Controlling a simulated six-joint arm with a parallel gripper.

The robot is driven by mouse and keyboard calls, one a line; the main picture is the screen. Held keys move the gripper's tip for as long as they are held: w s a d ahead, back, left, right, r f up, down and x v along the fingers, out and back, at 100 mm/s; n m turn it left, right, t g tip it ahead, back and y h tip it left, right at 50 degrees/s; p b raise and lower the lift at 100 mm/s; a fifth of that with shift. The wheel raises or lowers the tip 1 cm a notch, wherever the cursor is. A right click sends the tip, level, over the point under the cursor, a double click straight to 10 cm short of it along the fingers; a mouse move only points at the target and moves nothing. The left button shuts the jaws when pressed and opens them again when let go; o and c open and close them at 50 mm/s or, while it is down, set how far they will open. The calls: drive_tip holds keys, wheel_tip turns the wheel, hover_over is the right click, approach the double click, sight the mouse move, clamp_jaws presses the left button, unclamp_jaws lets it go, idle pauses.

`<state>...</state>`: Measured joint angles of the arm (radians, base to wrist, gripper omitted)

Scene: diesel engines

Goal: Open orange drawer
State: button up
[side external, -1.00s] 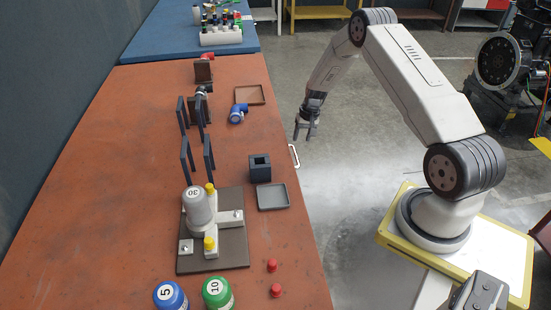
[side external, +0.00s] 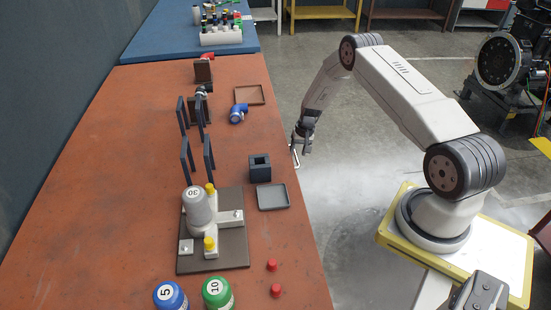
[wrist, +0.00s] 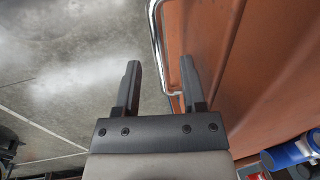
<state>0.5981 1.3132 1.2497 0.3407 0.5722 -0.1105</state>
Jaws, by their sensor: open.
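The silver drawer handle (side external: 296,158) sticks out from the right edge of the orange table in the side external view. In the wrist view the handle (wrist: 157,40) is a bent metal bar beside an orange surface (wrist: 240,60). I cannot tell the drawer front from the table there. My gripper (side external: 302,147) is open at the handle, fingers pointing down. In the wrist view, the bar passes between the fingers of my gripper (wrist: 160,75), close to the right finger, which overlaps the handle's end. I cannot tell whether they touch. The drawer front is hidden in the side view.
The orange tabletop (side external: 110,190) holds a dark block (side external: 260,168), a grey tray (side external: 273,197), a brown tray (side external: 249,95), a blue part (side external: 238,113) and a fixture plate (side external: 232,254). Open floor (side external: 350,190) lies right of the table.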

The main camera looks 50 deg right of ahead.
drive_tip(key=shift+a+f, duration=0.15)
drive_tip(key=shift+f, duration=0.45)
clamp_jaws()
drive_tip(key=shift+w, duration=0.1)
idle(1.1)
